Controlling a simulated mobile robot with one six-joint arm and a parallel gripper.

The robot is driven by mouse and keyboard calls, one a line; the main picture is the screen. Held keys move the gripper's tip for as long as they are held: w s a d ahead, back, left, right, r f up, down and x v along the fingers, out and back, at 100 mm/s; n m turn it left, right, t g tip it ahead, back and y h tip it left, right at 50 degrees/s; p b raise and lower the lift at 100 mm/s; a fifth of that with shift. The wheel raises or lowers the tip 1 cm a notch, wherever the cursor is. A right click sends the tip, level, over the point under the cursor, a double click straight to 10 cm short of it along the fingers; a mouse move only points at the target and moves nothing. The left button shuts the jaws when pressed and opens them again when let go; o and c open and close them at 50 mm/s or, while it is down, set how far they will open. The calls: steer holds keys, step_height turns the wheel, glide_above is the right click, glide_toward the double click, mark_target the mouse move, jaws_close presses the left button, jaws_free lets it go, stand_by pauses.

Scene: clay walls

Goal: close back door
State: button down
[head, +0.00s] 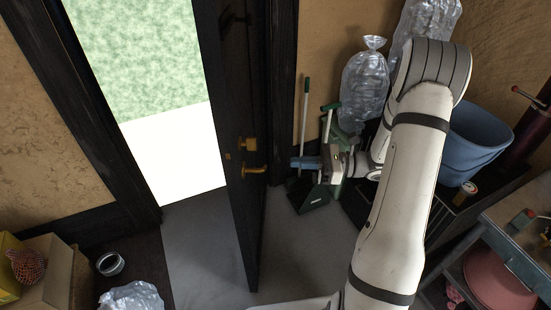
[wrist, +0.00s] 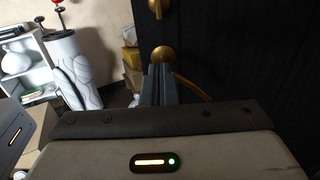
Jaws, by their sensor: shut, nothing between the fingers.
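The black back door (head: 233,110) stands open, swung into the room, with the bright outdoors showing through the doorway (head: 150,90) on its left. A brass lever handle (head: 254,170) and a brass plate above it sit near the door's free edge. My gripper (head: 294,162) is on the right side of the door, pointing left at the handle, a short gap away. In the wrist view my gripper's fingers (wrist: 160,84) are shut and empty, just below a round brass part (wrist: 163,54). The lever (wrist: 195,90) is partly hidden behind the fingers. I cannot tell whether they touch it.
A green dustpan and broom (head: 318,193) stand behind my gripper. Clear bags (head: 364,85), a blue tub (head: 473,140) and a workbench (head: 520,230) crowd the right. A cardboard box (head: 45,270) and a clear bag (head: 132,297) lie lower left. Grey floor (head: 205,250) by the door is clear.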

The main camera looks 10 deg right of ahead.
mark_target(241, 161)
steer(key=a, duration=0.4)
steer(key=w+a+p, duration=0.1)
steer(key=a, duration=0.3)
steer(key=w+a+p, duration=0.1)
steer(key=a, duration=0.4)
steer(key=shift+w, duration=0.15)
steer(key=shift+d, duration=0.1)
